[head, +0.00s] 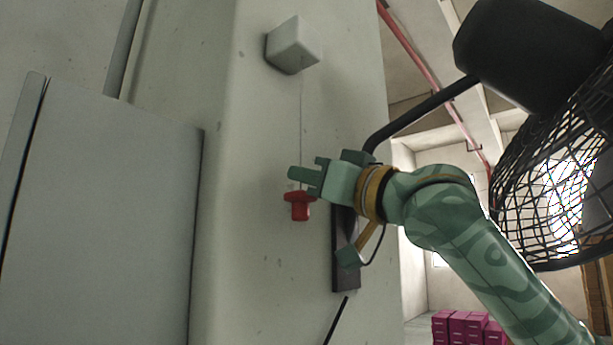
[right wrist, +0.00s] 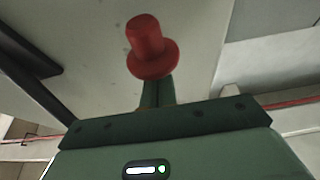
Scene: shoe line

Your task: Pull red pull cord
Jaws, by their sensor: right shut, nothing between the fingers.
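The red pull cord's handle (head: 299,205) hangs on a thin cord from a pale box (head: 292,45) on the wall column. My right gripper (head: 294,174) is shut and empty, with its fingertips beside the cord, just above the red handle in the head view. In the right wrist view the red handle (right wrist: 147,45), a knob with a wide flange, shows just past the fingers (right wrist: 157,92) and covers their tips. I cannot tell whether the fingers touch the cord or handle. My left gripper is not in view.
A black wall fan (head: 560,150) on a bent arm (head: 420,112) stands close above my right arm. A dark plate (head: 345,275) is on the column below the gripper. A grey panel (head: 110,200) is at left. Magenta boxes (head: 462,328) sit far back. The column face around the handle is clear.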

